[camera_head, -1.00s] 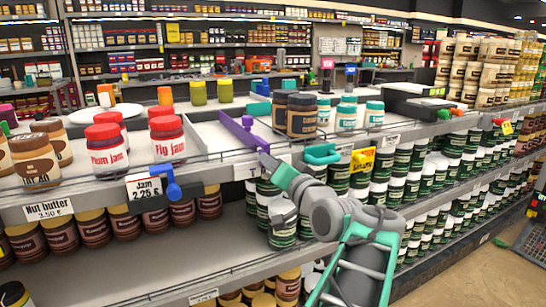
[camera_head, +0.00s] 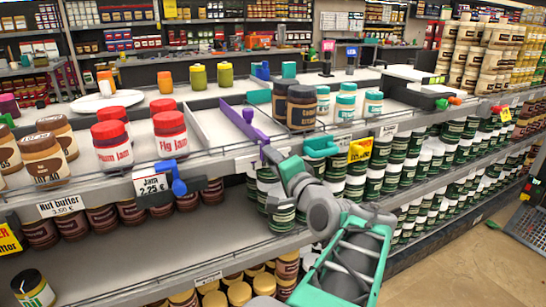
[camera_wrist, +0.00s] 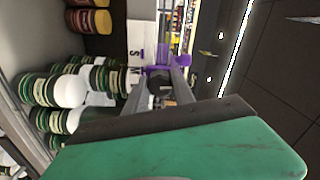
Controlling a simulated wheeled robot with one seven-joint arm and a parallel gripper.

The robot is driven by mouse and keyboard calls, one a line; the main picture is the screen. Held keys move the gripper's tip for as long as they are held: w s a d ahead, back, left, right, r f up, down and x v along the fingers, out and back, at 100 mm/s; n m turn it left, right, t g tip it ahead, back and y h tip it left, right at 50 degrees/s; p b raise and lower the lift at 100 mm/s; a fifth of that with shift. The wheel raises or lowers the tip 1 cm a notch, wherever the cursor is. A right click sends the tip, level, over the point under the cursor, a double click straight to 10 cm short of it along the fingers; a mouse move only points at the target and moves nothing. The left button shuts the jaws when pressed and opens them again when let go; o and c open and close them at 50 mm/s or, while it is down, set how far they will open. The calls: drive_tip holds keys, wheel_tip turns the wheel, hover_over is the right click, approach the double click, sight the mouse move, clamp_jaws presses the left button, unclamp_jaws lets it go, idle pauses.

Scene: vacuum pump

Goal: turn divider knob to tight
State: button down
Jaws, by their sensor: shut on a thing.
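A long purple divider (camera_head: 243,122) runs from back to front across the upper shelf in the head view, between the jam jars and the dark brown jars. Its purple knob is at the shelf's front edge and shows in the wrist view (camera_wrist: 158,71). My gripper (camera_head: 272,157) reaches this front end from the right. In the wrist view, my gripper's two grey fingers (camera_wrist: 163,84) are shut on the purple knob. The fingers hide part of the knob, and I cannot read its turn angle.
Red-lidded jam jars (camera_head: 113,150) stand left of the divider. Green-labelled jars (camera_head: 349,190) fill the shelf below, close to my arm.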

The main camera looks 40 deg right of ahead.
drive_tip(key=c, duration=1.1)
unclamp_jaws()
drive_tip(key=shift+o, duration=0.2)
drive_tip(key=v, duration=0.7)
drive_tip(key=shift+s+a, duration=0.2)
drive_tip(key=shift+s, duration=0.2)
